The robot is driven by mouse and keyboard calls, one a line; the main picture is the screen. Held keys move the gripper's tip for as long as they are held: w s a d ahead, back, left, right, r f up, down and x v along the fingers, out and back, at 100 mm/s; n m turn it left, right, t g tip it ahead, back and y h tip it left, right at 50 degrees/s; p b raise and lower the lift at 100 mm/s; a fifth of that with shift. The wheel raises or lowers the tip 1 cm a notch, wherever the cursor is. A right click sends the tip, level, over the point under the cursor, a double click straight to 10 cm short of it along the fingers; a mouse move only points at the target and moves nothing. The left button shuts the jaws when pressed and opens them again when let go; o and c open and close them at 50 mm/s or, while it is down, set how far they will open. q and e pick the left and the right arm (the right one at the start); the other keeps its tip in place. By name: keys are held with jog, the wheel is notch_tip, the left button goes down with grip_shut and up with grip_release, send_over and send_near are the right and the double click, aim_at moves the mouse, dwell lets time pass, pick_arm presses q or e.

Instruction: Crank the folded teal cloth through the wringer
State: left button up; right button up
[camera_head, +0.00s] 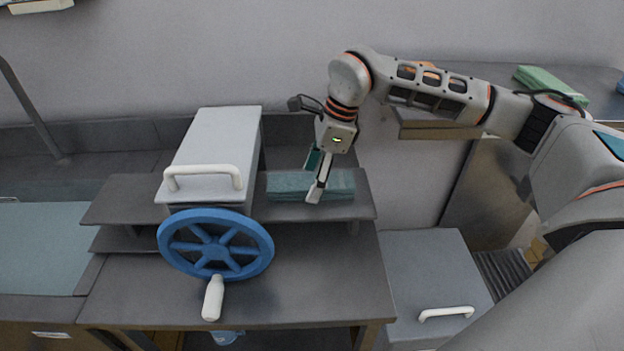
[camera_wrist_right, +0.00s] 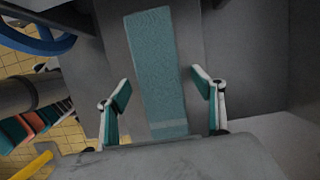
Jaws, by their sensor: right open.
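The folded teal cloth (camera_head: 285,186) lies flat on the shelf (camera_head: 350,208) to the right of the wringer. Its left end is close to the wringer's pale grey housing (camera_head: 207,145); I cannot tell if it is inside. A blue wheel (camera_head: 215,245) with a white crank handle (camera_head: 213,298) is on the wringer's front, the handle pointing down. My right gripper (camera_head: 316,178) is open over the cloth's right part. In the right wrist view, the cloth (camera_wrist_right: 155,60) runs between its parted fingers (camera_wrist_right: 163,92), with a gap on both sides. My left gripper is out of view.
A grey box (camera_head: 430,285) with a white handle stands at the lower right. A folded green cloth (camera_head: 550,85) lies on the back right counter. A teal surface (camera_head: 40,245) is at the left. The bench (camera_head: 310,285) in front of the shelf is bare beside the wheel.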

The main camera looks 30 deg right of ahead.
jog(key=v, duration=1.1)
jog(key=shift+s+d, duration=0.1)
